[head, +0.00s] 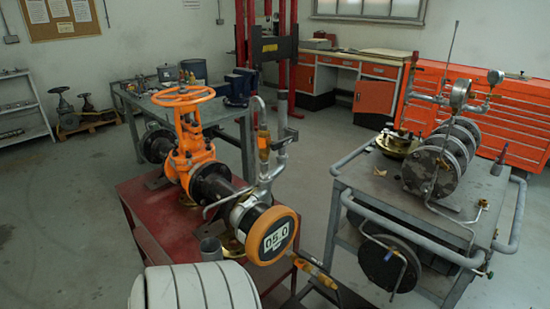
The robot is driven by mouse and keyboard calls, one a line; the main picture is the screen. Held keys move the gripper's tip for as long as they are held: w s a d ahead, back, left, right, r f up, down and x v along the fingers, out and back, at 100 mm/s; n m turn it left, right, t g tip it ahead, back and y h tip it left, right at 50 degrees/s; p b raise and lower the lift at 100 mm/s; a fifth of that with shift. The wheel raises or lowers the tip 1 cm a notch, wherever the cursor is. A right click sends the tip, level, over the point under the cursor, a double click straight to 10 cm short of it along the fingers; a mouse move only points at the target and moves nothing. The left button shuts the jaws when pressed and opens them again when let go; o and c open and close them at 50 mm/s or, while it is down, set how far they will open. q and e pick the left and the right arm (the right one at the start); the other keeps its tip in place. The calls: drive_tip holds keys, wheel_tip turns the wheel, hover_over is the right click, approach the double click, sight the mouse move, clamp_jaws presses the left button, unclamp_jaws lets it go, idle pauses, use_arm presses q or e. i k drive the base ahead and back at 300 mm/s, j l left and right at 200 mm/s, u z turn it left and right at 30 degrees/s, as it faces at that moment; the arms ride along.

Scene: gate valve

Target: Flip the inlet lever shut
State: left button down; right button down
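An orange gate valve (188,150) with an orange handwheel (183,96) stands in a pipe line on a red bench (150,232). A round gauge with an orange rim (270,236) is at the near end of the line, with digits that look like 05.0. A small yellow-orange part (264,145) sits on the thin upright pipe behind the gauge. Another long orange-yellow piece (316,273) lies low, right of the gauge. I cannot tell which of these, if either, is the inlet lever, nor its position. Neither gripper is in view.
A grey cart (400,195) with flanged discs, a dial gauge (460,93) and tube rails stands to the right. A grey table (230,112) and red posts (282,55) are behind. Orange cabinets (480,105) line the back right.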

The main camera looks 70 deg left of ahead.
sight(301, 254)
drive_tip(key=u, duration=1.75)
